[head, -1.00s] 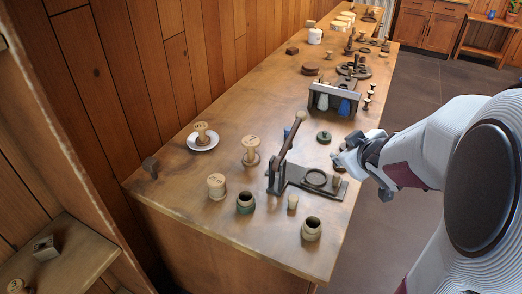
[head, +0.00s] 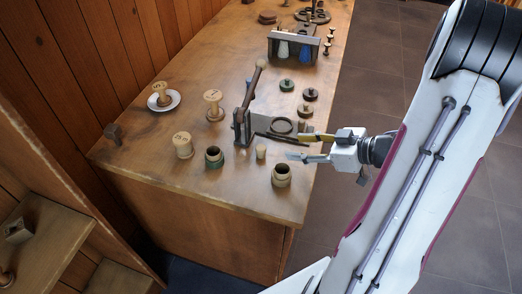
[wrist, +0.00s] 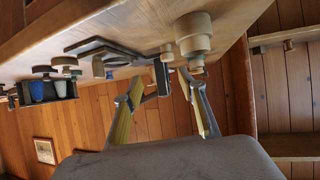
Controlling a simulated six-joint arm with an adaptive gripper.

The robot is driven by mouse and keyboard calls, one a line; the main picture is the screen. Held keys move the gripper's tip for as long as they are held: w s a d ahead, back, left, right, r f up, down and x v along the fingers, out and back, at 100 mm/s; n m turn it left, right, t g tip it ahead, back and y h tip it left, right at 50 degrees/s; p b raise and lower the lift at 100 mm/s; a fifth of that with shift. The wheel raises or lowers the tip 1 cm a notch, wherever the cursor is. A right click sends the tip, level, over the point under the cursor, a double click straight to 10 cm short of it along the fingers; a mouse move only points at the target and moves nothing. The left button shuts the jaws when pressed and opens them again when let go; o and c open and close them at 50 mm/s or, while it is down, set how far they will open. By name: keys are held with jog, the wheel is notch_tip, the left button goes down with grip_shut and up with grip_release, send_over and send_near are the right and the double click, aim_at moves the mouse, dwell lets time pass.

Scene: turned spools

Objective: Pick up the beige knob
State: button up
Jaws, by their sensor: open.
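The beige knob (head: 261,152) is a small pale piece standing upright on the near part of the wooden table, beside the dark lever stand. A small pale piece in the wrist view (wrist: 167,53) looks like the same knob, ahead of the fingers. My gripper (head: 297,146) is open and empty at the table's right edge, to the right of the knob. Its two yellowish fingers are spread apart in the wrist view (wrist: 160,76), with a gap between the tips and the knob.
A round pot (head: 281,175) stands right of and nearer than the knob. A green-banded pot (head: 214,157) is to its left. The lever stand (head: 243,125) and its plate with a ring (head: 281,125) lie behind it. Several spools stand farther left. The front table corner is clear.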

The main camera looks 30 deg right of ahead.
aim_at(263, 148)
jog(key=shift+s+a+f+y, duration=0.1)
jog(key=shift+s+a+y, duration=0.3)
jog(key=shift+s, duration=0.15)
jog(key=shift+x, duration=3.5)
jog(key=shift+w, duration=0.1)
jog(key=shift+x, duration=2.4)
jog(key=c, duration=0.9)
